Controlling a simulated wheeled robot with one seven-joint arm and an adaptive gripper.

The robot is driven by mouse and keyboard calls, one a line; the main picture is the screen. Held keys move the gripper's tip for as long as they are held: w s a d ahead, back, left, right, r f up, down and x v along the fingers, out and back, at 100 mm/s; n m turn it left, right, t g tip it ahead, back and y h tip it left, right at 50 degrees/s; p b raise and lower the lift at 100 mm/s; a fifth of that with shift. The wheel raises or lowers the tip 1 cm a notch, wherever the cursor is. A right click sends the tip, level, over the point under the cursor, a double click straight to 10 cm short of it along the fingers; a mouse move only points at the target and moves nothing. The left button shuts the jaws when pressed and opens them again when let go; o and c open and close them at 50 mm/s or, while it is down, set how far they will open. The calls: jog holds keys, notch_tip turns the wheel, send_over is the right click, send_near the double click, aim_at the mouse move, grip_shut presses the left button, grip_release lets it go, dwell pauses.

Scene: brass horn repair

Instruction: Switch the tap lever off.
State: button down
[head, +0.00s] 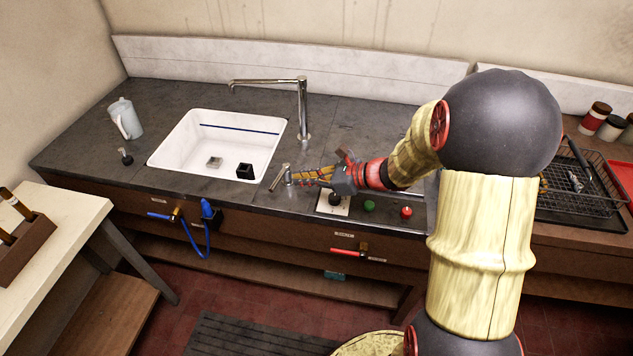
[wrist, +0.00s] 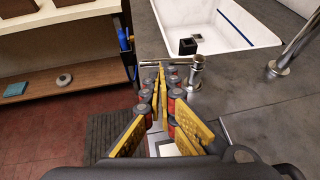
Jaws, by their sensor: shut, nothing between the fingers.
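The tap lever (head: 280,178) is a small chrome post with a thin bar handle, standing on the dark counter at the sink's front right corner. In the head view its bar points toward the counter's front edge. In the wrist view the lever (wrist: 196,73) stands right of the fingertips, and its bar runs left across them. The chrome tap spout (head: 301,105) stands behind it and reaches left over the sink. My gripper (head: 295,178) is shut and empty, its fingertips close beside the lever; it also shows in the wrist view (wrist: 160,70). I cannot tell whether they touch.
The white sink (head: 165,158) holds a black cube (head: 245,171) and a light block (head: 215,162). A blue valve handle (head: 158,215) and a red one (head: 345,252) stick out from the counter's front.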

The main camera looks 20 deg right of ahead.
aim_at(276, 181)
jog(key=b+x, duration=0.1)
jog(key=x, duration=0.4)
jog(key=shift+w+a+f+b, duration=0.1)
jog(key=shift+w+a+b, duration=0.1)
jog(key=shift+b, duration=0.1)
jog(key=shift+w, duration=0.1)
jog(key=shift+w+a+f, duration=0.2)
jog(key=shift+w+a, duration=0.15)
jog(key=shift+a, duration=0.3)
jog(key=shift+d+r, duration=0.1)
jog(key=shift+r, duration=0.05)
